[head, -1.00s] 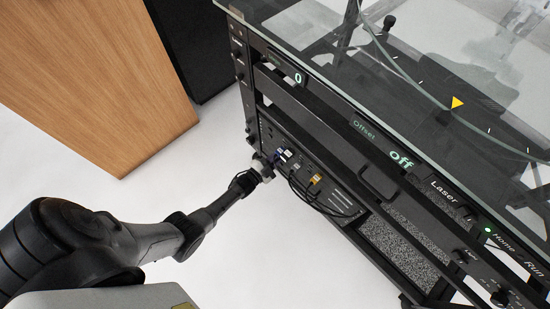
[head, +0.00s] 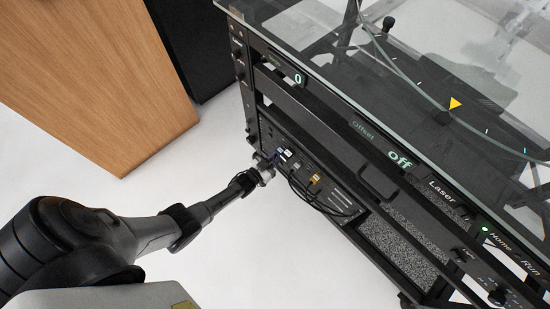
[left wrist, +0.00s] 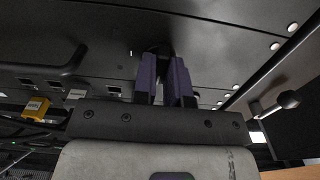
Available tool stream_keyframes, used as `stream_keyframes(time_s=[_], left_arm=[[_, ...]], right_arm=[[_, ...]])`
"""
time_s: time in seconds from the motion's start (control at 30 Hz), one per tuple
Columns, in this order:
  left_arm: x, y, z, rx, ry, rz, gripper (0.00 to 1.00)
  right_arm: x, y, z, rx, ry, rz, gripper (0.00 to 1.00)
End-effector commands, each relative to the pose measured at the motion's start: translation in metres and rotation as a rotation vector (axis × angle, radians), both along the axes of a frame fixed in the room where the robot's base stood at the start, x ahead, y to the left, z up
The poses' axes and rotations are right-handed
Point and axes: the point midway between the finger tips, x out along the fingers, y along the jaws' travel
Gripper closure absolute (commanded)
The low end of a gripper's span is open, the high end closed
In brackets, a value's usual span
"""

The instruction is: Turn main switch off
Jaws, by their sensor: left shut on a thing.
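The main switch (left wrist: 158,47) is a dark round knob on the black panel (left wrist: 110,45) in the left wrist view. Only a small part of it shows, between and behind the purple finger pads. My left gripper (left wrist: 165,68) is shut on it. In the head view my left gripper (head: 272,157) is at the left end of the turntable's lower front panel (head: 325,180), and it hides the switch there. The switch's exact angle cannot be read. My right gripper is not in view.
Black cables and a yellow connector (head: 315,178) are just right of my gripper; the yellow connector (left wrist: 37,106) also shows in the left wrist view. A glass tabletop (head: 330,45) overhangs above. A handle (head: 378,184) sticks out further right. The floor at left is clear.

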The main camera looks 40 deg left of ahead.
Motion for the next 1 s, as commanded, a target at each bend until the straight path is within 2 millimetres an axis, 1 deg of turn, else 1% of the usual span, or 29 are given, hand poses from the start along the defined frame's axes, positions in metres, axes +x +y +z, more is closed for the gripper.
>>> stream_keyframes(time_s=[0.23,0.67,0.7,0.93,1.0], left_arm=[[0.0004,0.0,0.0008,-0.044,0.001,0.0,1.0],[0.0005,-0.0001,0.0009,-0.052,0.001,0.001,1.0],[0.0005,-0.0001,0.0009,-0.053,0.001,0.001,0.84],[0.0003,-0.0001,0.0005,-0.05,0.002,0.0,0.62],[0.0002,-0.0001,0.0004,-0.05,0.003,0.0,0.62]], right_arm=[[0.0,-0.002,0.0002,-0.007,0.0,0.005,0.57],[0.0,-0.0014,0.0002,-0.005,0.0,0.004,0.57],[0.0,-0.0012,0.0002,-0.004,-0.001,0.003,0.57],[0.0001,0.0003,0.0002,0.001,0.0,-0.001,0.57],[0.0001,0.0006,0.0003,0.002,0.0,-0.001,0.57]])
